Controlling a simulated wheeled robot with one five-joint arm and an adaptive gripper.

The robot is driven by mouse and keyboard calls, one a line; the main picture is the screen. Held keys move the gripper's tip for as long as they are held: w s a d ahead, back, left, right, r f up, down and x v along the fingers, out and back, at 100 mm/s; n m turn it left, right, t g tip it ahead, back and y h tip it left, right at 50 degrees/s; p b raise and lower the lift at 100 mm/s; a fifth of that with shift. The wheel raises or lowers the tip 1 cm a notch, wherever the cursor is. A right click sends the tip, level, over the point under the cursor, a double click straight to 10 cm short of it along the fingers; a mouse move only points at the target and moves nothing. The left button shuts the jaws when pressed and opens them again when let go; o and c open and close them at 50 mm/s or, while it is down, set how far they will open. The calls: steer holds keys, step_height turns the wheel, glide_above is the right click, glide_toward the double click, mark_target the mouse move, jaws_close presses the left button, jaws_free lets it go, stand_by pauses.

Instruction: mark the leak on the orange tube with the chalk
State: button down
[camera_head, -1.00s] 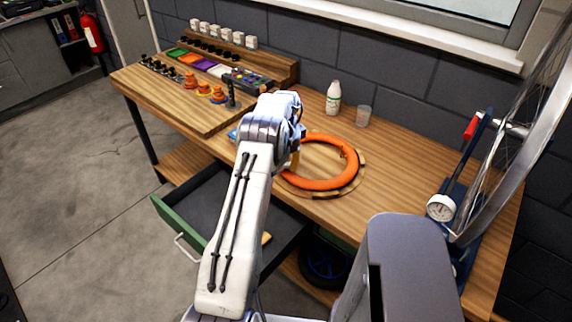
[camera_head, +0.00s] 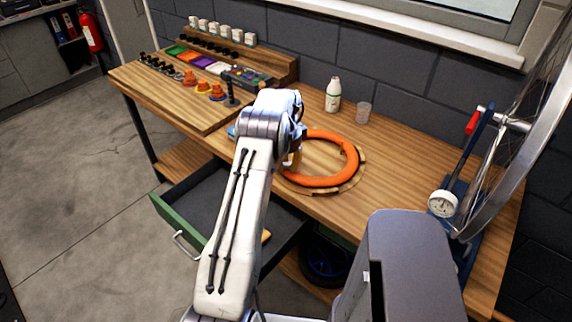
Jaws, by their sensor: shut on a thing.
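The orange tube (camera_head: 353,160) lies as a ring on a round wooden board (camera_head: 357,178) on the bench. No leak can be made out on it at this size. My gripper (camera_head: 294,150) is at the tube's left side, over or close to its near-left part, and my own arm hides most of it. It is shut on a small yellowish piece, seemingly the chalk (camera_head: 291,163), which points down and is only partly visible. I cannot tell whether its tip touches the tube.
A white bottle (camera_head: 333,95) and a clear cup (camera_head: 363,113) stand behind the tube. A truing stand with a gauge (camera_head: 442,204) and wheel is at the right. An open green drawer (camera_head: 180,222) juts out below. Parts trays (camera_head: 205,62) fill the left bench.

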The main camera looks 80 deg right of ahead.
stand_by(0.4)
steer(key=shift+w+d+p, duration=0.65)
steer(key=shift+d+p, duration=0.2)
steer(key=shift+w+d+f, duration=0.1)
stand_by(0.4)
steer(key=shift+s+a+b, duration=0.65)
steer(key=shift+a, duration=0.2)
steer(key=shift+r, duration=0.25)
steer(key=shift+r+p, duration=2.2)
steer(key=shift+r, duration=1.15)
